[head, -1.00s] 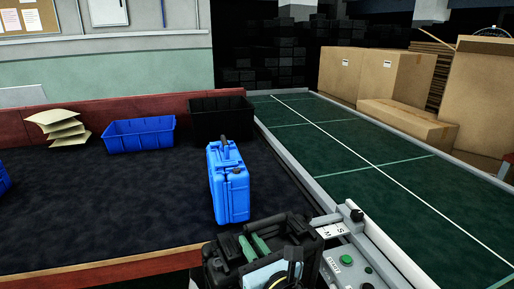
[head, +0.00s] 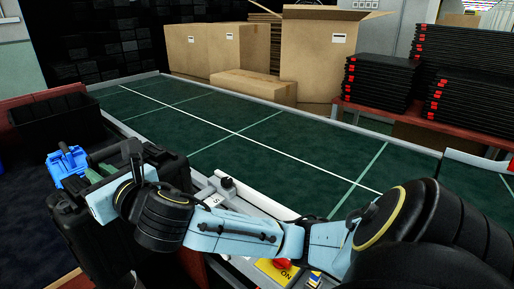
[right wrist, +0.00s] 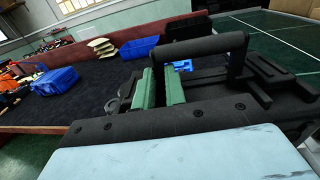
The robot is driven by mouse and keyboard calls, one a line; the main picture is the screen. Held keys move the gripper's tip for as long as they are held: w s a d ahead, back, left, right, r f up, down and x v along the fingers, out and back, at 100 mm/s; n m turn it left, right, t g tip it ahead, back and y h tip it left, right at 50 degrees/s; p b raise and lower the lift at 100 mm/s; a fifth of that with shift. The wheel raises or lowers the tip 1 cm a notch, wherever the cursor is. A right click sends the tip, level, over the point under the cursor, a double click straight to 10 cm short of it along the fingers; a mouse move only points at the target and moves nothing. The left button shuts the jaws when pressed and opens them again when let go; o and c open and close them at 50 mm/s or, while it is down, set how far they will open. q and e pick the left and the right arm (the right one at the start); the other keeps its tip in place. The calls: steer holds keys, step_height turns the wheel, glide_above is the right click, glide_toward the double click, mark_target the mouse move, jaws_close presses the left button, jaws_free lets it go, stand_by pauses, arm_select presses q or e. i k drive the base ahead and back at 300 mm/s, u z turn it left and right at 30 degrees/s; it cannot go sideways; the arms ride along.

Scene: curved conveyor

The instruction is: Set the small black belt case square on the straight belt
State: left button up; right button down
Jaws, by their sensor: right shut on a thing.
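The small black belt case (head: 82,238) is held up at the lower left of the head view, left of the belt's near rail. It also fills the right side of the right wrist view (right wrist: 205,122), with its handle (right wrist: 200,46) arching up. My right gripper (head: 100,172) is shut on the case at its handle; its green fingers show beside the handle in the right wrist view (right wrist: 163,88). The case's underside is hidden. The straight belt (head: 225,140) is green with white lines, and its visible surface is empty. My left gripper is not in view.
A blue case (head: 66,163) stands behind the black case, partly hidden. A black bin (head: 50,118) is at the far left. Cardboard boxes (head: 235,50) line the belt's far side, with stacked black trays (head: 380,95) at the right. A control box (head: 275,268) is by the near rail.

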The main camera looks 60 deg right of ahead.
mark_target(271, 178)
steer(key=z, duration=0.5)
steer(key=i, duration=1.35)
steer(key=z, duration=1.1)
